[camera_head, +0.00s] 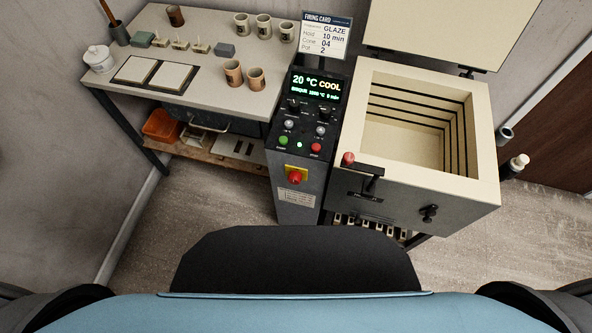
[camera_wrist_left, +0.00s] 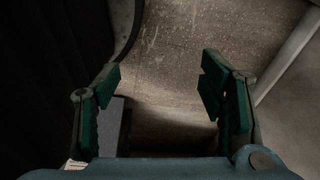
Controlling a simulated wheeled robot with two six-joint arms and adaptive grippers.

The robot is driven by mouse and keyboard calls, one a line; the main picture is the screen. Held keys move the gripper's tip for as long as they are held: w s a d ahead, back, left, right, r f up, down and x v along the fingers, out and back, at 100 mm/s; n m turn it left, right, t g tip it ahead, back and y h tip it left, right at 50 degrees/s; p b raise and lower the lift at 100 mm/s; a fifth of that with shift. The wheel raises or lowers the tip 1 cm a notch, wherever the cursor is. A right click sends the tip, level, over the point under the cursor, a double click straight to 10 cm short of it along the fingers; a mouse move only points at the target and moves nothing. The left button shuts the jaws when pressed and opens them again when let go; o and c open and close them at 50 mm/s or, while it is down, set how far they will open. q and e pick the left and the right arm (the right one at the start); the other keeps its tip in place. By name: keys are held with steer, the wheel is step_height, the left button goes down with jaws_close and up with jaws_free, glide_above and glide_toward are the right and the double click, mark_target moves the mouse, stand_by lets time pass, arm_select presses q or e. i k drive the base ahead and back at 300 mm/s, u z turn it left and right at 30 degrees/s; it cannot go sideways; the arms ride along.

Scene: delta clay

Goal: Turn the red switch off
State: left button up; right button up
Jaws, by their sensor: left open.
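The red switch (camera_head: 295,177) is a red rotary knob on a yellow plate, on the front of the dark control pedestal (camera_head: 291,211). A label sits below it. The display (camera_head: 316,88) above reads 20 °C COOL. My left gripper (camera_wrist_left: 160,88) shows only in the left wrist view, with its two green-padded fingers apart and nothing between them. It points at the floor, away from the switch. The switch is not visible in the wrist view. My right gripper is not in view.
A worktable (camera_head: 205,97) with cups and tiles stands at the left. The floor (camera_head: 205,215) before the pedestal is clear.

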mark_target(294, 176)
steer(key=z, duration=0.45)
steer(key=k, duration=1.15)
steer(key=z, duration=1.15)
steer(key=i, duration=0.5)
steer(key=u, duration=0.45)
